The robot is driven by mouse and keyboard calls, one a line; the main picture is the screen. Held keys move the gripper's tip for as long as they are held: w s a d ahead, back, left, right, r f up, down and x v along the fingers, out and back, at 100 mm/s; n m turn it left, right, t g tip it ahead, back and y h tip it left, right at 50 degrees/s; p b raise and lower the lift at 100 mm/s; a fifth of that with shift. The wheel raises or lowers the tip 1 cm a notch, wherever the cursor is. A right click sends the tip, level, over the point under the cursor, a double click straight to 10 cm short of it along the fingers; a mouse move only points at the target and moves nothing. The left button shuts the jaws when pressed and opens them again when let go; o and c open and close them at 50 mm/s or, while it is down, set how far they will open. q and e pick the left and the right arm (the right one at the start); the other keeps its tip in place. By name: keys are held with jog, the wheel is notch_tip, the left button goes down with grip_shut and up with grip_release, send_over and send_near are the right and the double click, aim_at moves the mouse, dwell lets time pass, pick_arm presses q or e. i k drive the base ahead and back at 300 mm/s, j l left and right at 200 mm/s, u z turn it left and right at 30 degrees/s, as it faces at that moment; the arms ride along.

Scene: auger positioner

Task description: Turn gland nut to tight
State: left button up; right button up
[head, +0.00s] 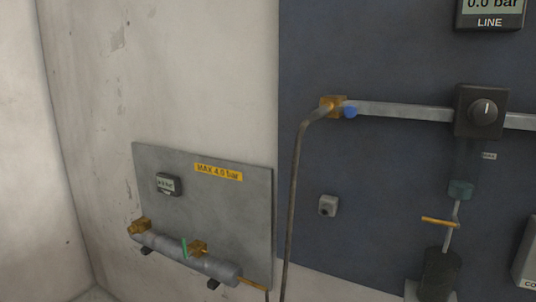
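I cannot tell for certain which part is the gland nut. A brass fitting (333,104) with a blue knob (350,113) is on the left end of the horizontal pipe. On the lower left panel, a grey cylinder (215,265) carries a brass fitting (140,227) at its left end and a brass valve body (198,248) with a green lever (184,248). Neither of my grippers is in view.
A grey panel (240,220) with a small gauge (168,184) and a "MAX 4.0 bar" label (218,172) is on the left wall. A dark panel (390,45) holds a black dial (485,111) and a LINE display (490,8) reading 0.0 bar. A bent hose (296,190) hangs between.

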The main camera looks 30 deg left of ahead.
aim_at(133, 229)
jog(key=u, duration=1.45)
jog(key=i+j+z, duration=0.1)
jog(key=z, duration=0.3)
jog(key=i+j+z, duration=0.1)
jog(key=z, duration=0.3)
jog(key=i+j+z, duration=0.15)
jog(key=j, duration=0.2)
jog(key=i+j+z, duration=0.15)
jog(key=j, duration=0.2)
jog(key=j+z, duration=0.15)
jog(key=j, duration=0.2)
jog(key=i+j, duration=0.1)
jog(key=j, duration=0.35)
jog(key=i+j, duration=0.15)
jog(key=j, duration=0.3)
jog(key=i+j+z, duration=0.1)
jog(key=j, duration=0.35)
